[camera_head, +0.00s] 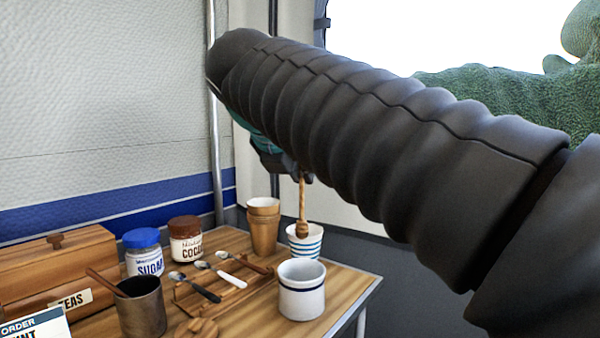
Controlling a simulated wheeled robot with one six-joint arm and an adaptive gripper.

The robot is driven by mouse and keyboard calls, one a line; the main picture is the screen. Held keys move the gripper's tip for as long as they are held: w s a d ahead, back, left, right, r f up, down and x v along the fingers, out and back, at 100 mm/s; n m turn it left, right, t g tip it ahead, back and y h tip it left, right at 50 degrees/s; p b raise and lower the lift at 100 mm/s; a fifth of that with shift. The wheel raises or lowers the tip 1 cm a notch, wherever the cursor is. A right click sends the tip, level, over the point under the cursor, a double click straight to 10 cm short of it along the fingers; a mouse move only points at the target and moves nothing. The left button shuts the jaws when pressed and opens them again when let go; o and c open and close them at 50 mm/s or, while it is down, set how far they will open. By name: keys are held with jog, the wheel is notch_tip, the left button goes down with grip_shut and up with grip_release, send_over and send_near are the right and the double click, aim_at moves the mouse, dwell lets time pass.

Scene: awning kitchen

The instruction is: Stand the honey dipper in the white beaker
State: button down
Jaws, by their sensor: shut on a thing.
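My gripper (301,177) is mostly hidden behind my dark arm. It is shut on the honey dipper (302,205), a thin wooden stick with a thicker ribbed head. The dipper hangs nearly upright, head down. Two white vessels stand below it: a tapered cup with blue stripes (306,247), and nearer, a wider white pot with thin blue bands (302,300). I cannot tell for sure which is the white beaker. The dipper's head overlaps the striped cup's rim in the picture; I cannot tell whether it is above, inside or in front of the mouth.
Stacked tan cups (263,228) stand just left of the striped cup. A wooden rack with several spoons (205,285), a cocoa jar (186,242), a sugar jar (143,255) and a dark mug (142,308) lie further left. The table's right edge has some free room.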

aim_at(300, 225)
jog(key=shift+f+b, duration=2)
jog(key=shift+b, duration=0.2)
jog(key=shift+f+b, duration=1.25)
jog(key=shift+f, duration=1.6)
jog(key=c, duration=1.2)
grip_release()
jog(key=v, duration=1.2)
jog(key=shift+d, duration=0.15)
